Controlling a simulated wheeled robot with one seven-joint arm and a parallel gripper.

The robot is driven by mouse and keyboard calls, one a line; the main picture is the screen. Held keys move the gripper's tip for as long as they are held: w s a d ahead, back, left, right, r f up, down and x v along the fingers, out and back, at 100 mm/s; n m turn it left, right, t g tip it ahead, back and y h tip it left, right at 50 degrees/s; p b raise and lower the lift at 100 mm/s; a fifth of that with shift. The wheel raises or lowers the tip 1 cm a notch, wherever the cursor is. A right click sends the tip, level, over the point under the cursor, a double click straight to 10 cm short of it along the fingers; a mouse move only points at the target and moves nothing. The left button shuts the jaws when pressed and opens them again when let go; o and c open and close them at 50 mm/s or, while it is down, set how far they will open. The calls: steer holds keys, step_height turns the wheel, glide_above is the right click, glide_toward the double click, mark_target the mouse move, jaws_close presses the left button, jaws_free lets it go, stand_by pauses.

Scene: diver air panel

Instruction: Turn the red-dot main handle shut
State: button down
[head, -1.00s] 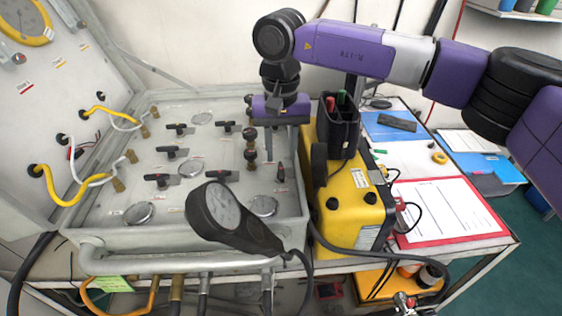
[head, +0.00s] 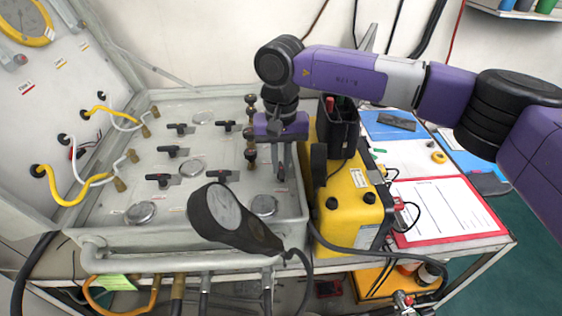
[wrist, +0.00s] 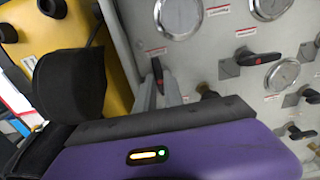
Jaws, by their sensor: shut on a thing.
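The red-dot main handle (wrist: 158,73) is a small black lever with a red mark, on the right side of the grey panel (head: 225,150). In the wrist view its end shows between the two grey fingers. My gripper (head: 281,172) points down at the panel's right edge and is shut on this handle. The fingers (wrist: 160,95) cover part of the handle and its base. In the head view the purple gripper body and fingers hide most of it.
A yellow case (head: 350,205) with a black pouch (head: 338,125) stands close right of my gripper. Several other black handles (wrist: 262,58) and round gauges (wrist: 180,18) sit nearby on the panel.

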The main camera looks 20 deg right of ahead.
steer(key=shift+m+b, duration=0.3)
steer(key=shift+m, duration=0.1)
steer(key=m+b, duration=0.1)
steer(key=m, duration=0.2)
steer(key=m+b, duration=0.2)
steer(key=m, duration=0.3)
steer(key=shift+w, duration=0.1)
steer(key=m+b, duration=0.1)
steer(key=m, duration=0.4)
steer(key=shift+w+r+m+b, duration=0.1)
steer(key=shift+m+b, duration=0.3)
steer(key=shift+m, duration=1.6)
steer(key=c, duration=1.5)
jaws_free()
steer(key=shift+o, duration=0.2)
